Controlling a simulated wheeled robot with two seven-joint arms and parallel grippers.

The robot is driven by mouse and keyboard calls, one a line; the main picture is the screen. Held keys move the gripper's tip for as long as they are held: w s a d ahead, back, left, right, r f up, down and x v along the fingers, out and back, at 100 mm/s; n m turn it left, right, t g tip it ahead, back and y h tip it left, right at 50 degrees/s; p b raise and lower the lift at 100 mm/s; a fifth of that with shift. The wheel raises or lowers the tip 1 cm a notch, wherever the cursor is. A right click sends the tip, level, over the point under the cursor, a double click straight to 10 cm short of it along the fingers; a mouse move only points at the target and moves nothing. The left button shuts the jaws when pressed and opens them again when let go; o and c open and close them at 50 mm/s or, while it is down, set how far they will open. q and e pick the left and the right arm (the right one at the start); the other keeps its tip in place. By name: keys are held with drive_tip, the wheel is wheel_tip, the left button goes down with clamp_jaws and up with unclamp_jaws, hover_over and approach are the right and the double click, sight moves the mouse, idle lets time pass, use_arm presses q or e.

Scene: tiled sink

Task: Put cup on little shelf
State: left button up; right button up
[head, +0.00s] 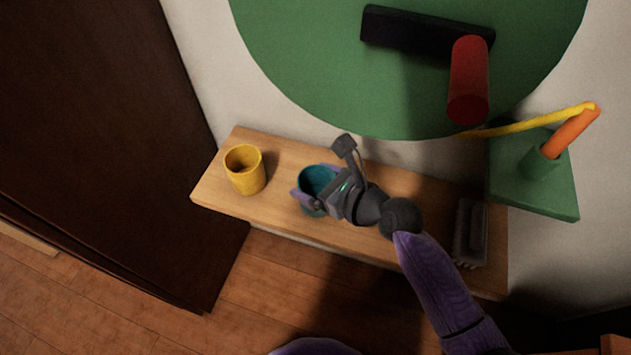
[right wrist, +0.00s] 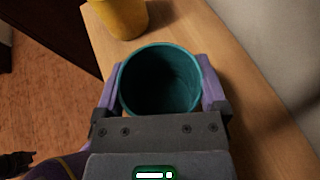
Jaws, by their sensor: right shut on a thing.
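A teal cup (head: 318,180) is upright at the wooden shelf (head: 272,213), near its middle. My right gripper (head: 314,194) is shut on the teal cup, with its purple fingers on either side of it. In the right wrist view the cup (right wrist: 160,80) sits between the two fingers (right wrist: 162,92), its open mouth facing the camera. I cannot tell whether its base touches the shelf. A yellow cup (head: 245,170) stands upright on the left end of the shelf; it also shows in the right wrist view (right wrist: 122,16). My left gripper is not in view.
A grey brush-like object (head: 470,233) lies on the shelf's right part. A green corner shelf (head: 560,195) at right holds a green holder (head: 539,163) with orange and yellow sticks. A green disc (head: 330,75) with a red handle (head: 468,80) is above. A dark door (head: 95,130) stands left.

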drive_tip(key=o, duration=1.2)
drive_tip(key=shift+f, duration=0.1)
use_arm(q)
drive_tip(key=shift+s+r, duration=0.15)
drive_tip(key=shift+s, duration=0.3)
use_arm(e)
drive_tip(key=shift+o, duration=0.5)
drive_tip(key=shift+r, duration=0.3)
use_arm(q)
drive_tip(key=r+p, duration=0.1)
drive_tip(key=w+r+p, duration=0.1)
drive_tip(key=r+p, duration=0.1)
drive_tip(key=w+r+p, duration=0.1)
drive_tip(key=p, duration=0.1)
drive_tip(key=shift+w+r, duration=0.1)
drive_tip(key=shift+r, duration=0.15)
use_arm(e)
drive_tip(key=v, duration=1.2)
drive_tip(key=shift+f, duration=0.15)
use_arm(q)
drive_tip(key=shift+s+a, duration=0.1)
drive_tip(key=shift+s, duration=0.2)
